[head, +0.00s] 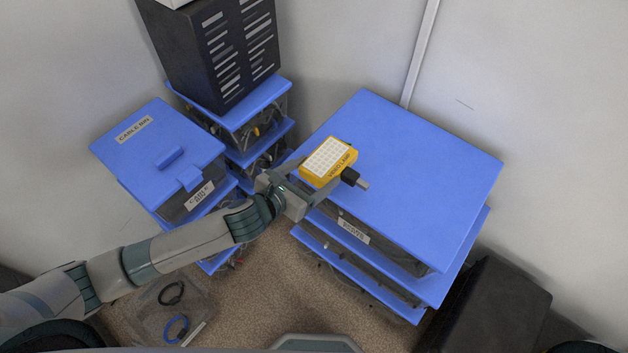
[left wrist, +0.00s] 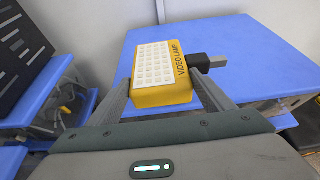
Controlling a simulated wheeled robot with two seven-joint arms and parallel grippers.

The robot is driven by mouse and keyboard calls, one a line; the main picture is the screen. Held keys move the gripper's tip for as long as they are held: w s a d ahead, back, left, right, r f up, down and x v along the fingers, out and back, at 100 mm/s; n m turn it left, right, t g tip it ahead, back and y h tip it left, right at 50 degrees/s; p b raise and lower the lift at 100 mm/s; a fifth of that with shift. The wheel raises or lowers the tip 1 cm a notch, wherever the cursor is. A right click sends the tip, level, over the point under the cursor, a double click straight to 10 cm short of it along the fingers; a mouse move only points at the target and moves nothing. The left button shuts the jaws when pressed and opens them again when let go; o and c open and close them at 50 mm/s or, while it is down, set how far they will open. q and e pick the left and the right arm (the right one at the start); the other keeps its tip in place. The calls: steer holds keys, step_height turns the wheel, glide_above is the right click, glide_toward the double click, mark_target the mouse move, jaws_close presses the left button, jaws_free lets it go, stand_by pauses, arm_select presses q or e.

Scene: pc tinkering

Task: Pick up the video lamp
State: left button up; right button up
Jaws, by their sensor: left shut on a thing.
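The video lamp (head: 328,161) is a yellow box with a white grid of lights on top and a black mount with a metal end on one side. It is by the left edge of the large blue-topped bin stack. My left gripper (head: 303,181) is shut on the lamp. In the left wrist view the lamp (left wrist: 163,75) is between the two fingers of my left gripper (left wrist: 165,92), its "VIDEO LAMP" label facing right. I cannot tell whether the lamp touches the blue top. My right gripper is not in view.
The large blue lid (head: 420,160) is otherwise bare. A cable bin (head: 150,150) and a narrow stack carrying a black slotted case (head: 215,50) stand at left. A clear bin with cables (head: 150,305) sits on the carpet. A black box (head: 495,305) stands at lower right.

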arm_select(q)
steer(key=s+d+r+b, duration=0.1)
steer(key=s+d+r, duration=0.5)
steer(key=s+d, duration=0.1)
steer(key=shift+s+d+r, duration=0.35)
steer(key=shift+d, duration=0.55)
steer(key=w+a+r+n+t+y, duration=0.2)
steer(key=w+a+r+n+y, duration=0.15)
steer(key=w+a+r, duration=0.85)
steer(key=w+a+r+n+y, duration=0.1)
steer(key=a+r+n+y, duration=0.2)
steer(key=a+r, duration=1)
steer(key=shift+w+a+r+n+t+y, duration=0.25)
steer(key=shift+w+a+n+t+y, duration=0.1)
steer(key=shift+a+y, duration=0.55)
steer(key=shift+a+r, duration=0.1)
steer(key=shift+r, duration=0.05)
